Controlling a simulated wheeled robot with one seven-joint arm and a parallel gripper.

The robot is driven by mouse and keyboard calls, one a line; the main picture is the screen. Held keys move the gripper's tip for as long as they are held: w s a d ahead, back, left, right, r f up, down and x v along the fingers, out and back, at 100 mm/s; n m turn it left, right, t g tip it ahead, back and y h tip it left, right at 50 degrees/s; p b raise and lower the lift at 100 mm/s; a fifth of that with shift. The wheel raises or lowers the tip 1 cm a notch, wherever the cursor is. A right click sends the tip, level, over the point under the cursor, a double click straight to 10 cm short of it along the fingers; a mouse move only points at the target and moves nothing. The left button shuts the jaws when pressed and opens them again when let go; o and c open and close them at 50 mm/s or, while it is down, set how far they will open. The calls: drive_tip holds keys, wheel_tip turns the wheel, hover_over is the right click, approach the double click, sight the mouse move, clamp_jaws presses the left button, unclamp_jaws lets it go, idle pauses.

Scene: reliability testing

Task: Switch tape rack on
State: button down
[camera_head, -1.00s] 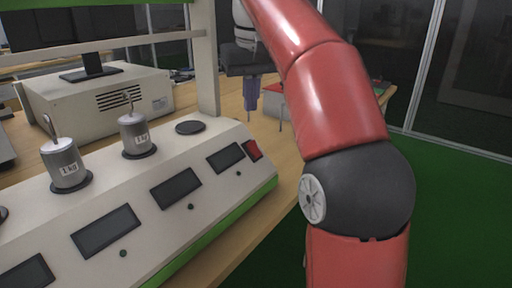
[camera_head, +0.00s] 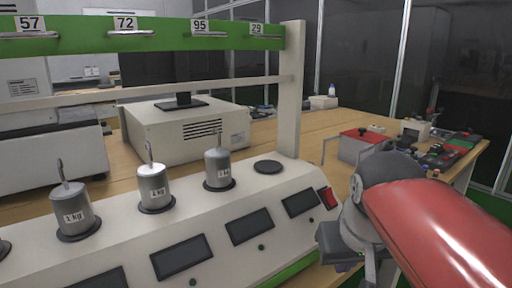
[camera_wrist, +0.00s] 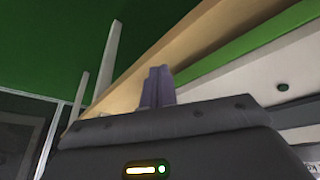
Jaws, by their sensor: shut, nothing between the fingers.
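The tape rack (camera_head: 215,228) is a pale sloped console with a green lower edge, dark displays and small round buttons. Its red switch (camera_head: 328,198) is at the right end of the sloped face in the head view; its on or off position cannot be told. My gripper (camera_head: 345,245) is just right of and below the switch, partly hidden by my arm, with a visible gap to it. In the wrist view, the purple fingers of my gripper (camera_wrist: 158,82) are together and empty, in front of the table edge and green strip. The switch is not visible there.
Several metal weights (camera_head: 155,188) stand on round pads along the console, and the rightmost pad (camera_head: 268,167) is empty. A pale upright post (camera_head: 290,95) rises behind it. A grey-and-red box (camera_head: 360,146) stands on the wooden table (camera_head: 310,130) beyond my arm.

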drive_tip(key=s+f+t, duration=0.1)
drive_tip(key=s+f, duration=0.5)
drive_tip(key=f, duration=0.4)
drive_tip(key=shift+s+d, duration=0.25)
